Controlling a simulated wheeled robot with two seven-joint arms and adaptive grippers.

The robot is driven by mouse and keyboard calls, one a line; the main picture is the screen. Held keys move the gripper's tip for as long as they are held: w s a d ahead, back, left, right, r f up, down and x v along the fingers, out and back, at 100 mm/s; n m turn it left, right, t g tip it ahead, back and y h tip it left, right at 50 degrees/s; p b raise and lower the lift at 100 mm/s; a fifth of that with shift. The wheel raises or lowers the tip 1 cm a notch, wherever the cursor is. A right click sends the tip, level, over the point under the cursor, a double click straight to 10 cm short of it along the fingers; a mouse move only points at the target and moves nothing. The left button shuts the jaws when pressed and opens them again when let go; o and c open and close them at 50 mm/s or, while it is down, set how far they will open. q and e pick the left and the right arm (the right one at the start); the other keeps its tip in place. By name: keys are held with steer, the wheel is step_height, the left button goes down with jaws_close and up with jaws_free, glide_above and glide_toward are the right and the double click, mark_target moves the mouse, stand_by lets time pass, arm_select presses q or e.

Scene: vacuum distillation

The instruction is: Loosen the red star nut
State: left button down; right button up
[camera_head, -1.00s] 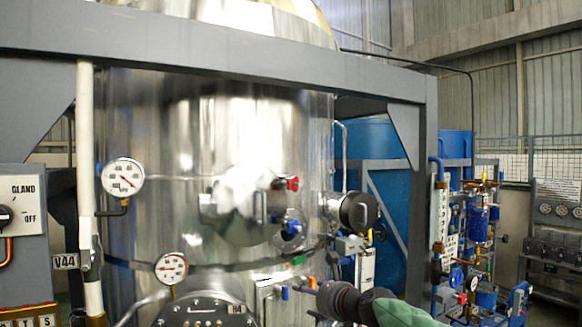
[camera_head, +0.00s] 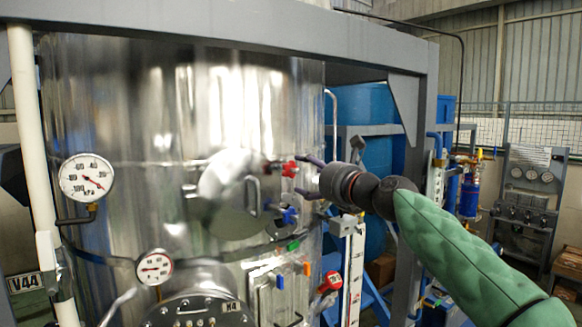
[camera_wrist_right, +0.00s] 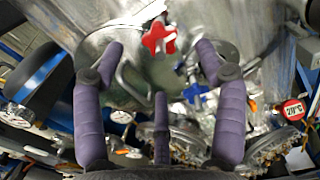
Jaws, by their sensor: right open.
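The red star nut (camera_head: 289,168) sits on the right side of the shiny steel vessel, by a round hatch with a handle. In the wrist view the red star nut (camera_wrist_right: 158,38) shows near the top, beyond my fingertips and roughly centred between them. My right gripper (camera_head: 306,177) is open and empty, just right of the nut, its purple fingers pointing left at it. In the wrist view my right gripper (camera_wrist_right: 159,58) shows its fingers spread, with a visible gap to the nut. My left gripper is not in view.
A blue star nut (camera_head: 289,215) sits just below the red one. The steel vessel (camera_head: 130,130) carries two dial gauges (camera_head: 87,178) on the left. A grey frame beam (camera_head: 230,42) crosses above. A grey post (camera_head: 422,130) and blue tanks (camera_head: 365,105) stand behind my right arm.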

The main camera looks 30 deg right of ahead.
mark_target(292, 171)
steer(key=w, duration=0.4)
steer(key=w+p, duration=0.1)
steer(key=w, duration=0.2)
steer(key=shift+a+f, duration=0.3)
steer(key=shift+w+r, duration=0.2)
steer(key=shift+w+a+f, duration=0.1)
steer(key=shift+w+f, duration=0.1)
steer(key=shift+w, duration=0.35)
steer(key=shift+s+r, duration=0.1)
steer(key=shift+s, duration=0.15)
steer(key=c, duration=0.9)
steer(key=shift+c, duration=1.2)
